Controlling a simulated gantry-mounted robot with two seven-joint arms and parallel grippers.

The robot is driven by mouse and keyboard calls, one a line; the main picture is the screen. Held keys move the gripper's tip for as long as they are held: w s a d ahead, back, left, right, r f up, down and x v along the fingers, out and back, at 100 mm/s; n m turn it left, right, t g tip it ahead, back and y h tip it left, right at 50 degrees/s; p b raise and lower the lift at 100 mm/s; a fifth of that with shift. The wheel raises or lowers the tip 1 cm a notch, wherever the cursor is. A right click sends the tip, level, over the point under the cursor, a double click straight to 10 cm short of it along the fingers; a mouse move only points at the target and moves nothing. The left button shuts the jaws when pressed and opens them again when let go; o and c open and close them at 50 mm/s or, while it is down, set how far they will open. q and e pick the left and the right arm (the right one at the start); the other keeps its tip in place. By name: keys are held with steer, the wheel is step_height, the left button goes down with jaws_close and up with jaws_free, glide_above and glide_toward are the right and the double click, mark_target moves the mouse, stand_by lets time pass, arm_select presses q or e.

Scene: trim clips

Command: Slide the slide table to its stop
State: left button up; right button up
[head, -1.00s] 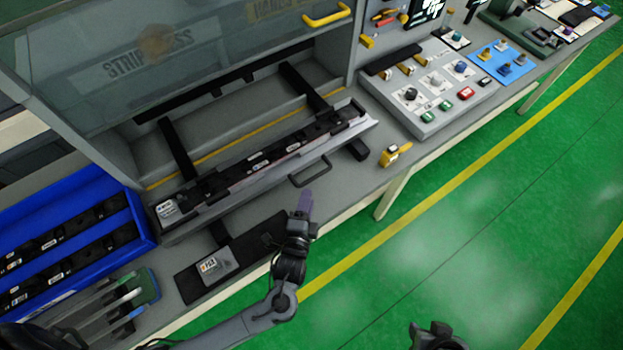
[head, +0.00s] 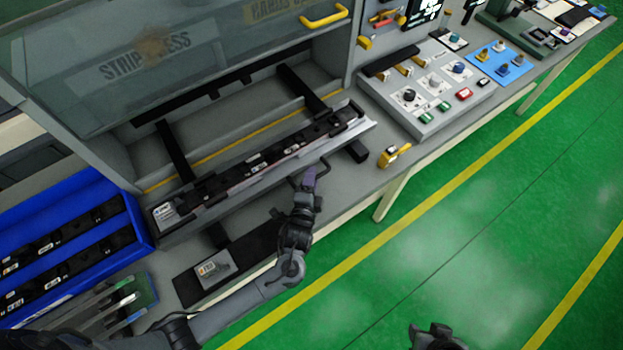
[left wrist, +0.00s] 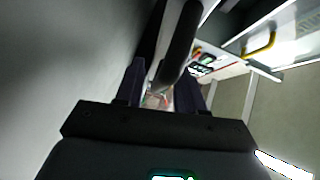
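The slide table (head: 213,213) is a long grey tray under the press hood, carrying a black strip part (head: 270,158) with small labels. A dark bar handle (head: 325,163) stands out from its front edge. My left gripper (head: 309,176) is at the left part of this handle in the head view. In the left wrist view the dark handle bar (left wrist: 180,42) runs up between the two spread fingers, with a gap showing. Its contact with the fingers cannot be made out. My right gripper (head: 435,337) is at the bottom edge, over the green floor, only partly in view.
A blue bin (head: 140,215) with black parts stands at the left. A small grey box (head: 213,268) lies on a black mat in front. A yellow device (head: 393,156) sits near the bench edge, right of the table. A button panel (head: 428,120) is farther right.

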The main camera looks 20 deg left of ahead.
mark_target(289, 152)
arm_select(q)
jaws_close()
steer(key=shift+a, duration=0.15)
steer(key=shift+w+a, duration=0.2)
steer(key=w+a, duration=0.2)
steer(key=a, duration=0.1)
steer(key=w+a, duration=0.2)
steer(key=a, duration=0.1)
steer(key=w+a, duration=0.2)
steer(key=a, duration=0.1)
steer(key=shift+a+f, duration=0.1)
steer(key=shift+a, duration=0.2)
steer(key=w+a+b, duration=0.1)
steer(key=w+a, duration=0.1)
steer(key=a, duration=0.2)
steer(key=w+a+b, duration=0.1)
steer(key=w+a, duration=0.2)
steer(key=w+a+b, duration=0.1)
steer(key=w+a, duration=0.1)
steer(key=a, duration=0.2)
steer(key=shift+w+a, duration=0.35)
steer(key=shift+w, duration=0.05)
steer(key=shift+a, duration=0.1)
steer(key=shift+s+f, duration=0.1)
